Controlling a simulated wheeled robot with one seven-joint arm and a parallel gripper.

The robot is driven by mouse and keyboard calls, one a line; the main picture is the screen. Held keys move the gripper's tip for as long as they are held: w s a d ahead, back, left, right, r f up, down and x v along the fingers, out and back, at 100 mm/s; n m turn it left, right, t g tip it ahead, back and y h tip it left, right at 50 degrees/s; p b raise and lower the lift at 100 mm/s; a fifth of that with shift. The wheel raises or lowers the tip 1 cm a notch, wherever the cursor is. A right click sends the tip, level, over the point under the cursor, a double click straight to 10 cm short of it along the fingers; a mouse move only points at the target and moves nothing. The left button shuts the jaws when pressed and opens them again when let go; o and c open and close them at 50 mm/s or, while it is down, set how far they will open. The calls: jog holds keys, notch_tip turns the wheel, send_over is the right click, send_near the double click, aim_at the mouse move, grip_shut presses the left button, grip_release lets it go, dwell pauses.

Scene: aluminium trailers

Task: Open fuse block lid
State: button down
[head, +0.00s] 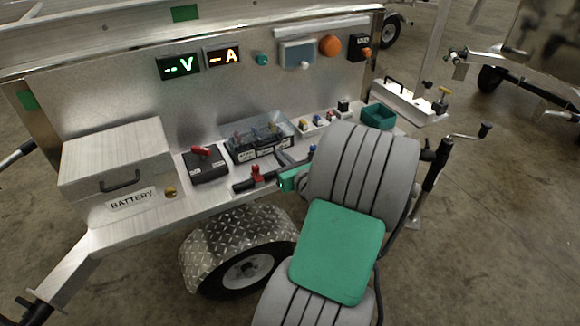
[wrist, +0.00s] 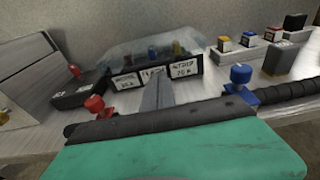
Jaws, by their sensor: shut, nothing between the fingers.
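The fuse block (head: 258,148) is a black box on the trailer's shelf, with white labels on its front and coloured fuses inside. Its clear lid (head: 247,130) lies down over the fuses and looks closed. In the wrist view the lid (wrist: 135,52) is a hazy cover above the labelled black front (wrist: 185,68). My gripper (head: 284,157) is shut and empty, at the front of the block, right of its middle.
A black switch box with a red knob (head: 203,163) and a battery box (head: 115,172) stand left of the block. Small coloured terminals (head: 318,122) and a green bin (head: 378,116) are at right. Red (wrist: 95,105) and blue (wrist: 240,76) clamps are near my fingers.

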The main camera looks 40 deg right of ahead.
jog(key=shift+x, duration=1.2)
jog(key=shift+r, duration=0.15)
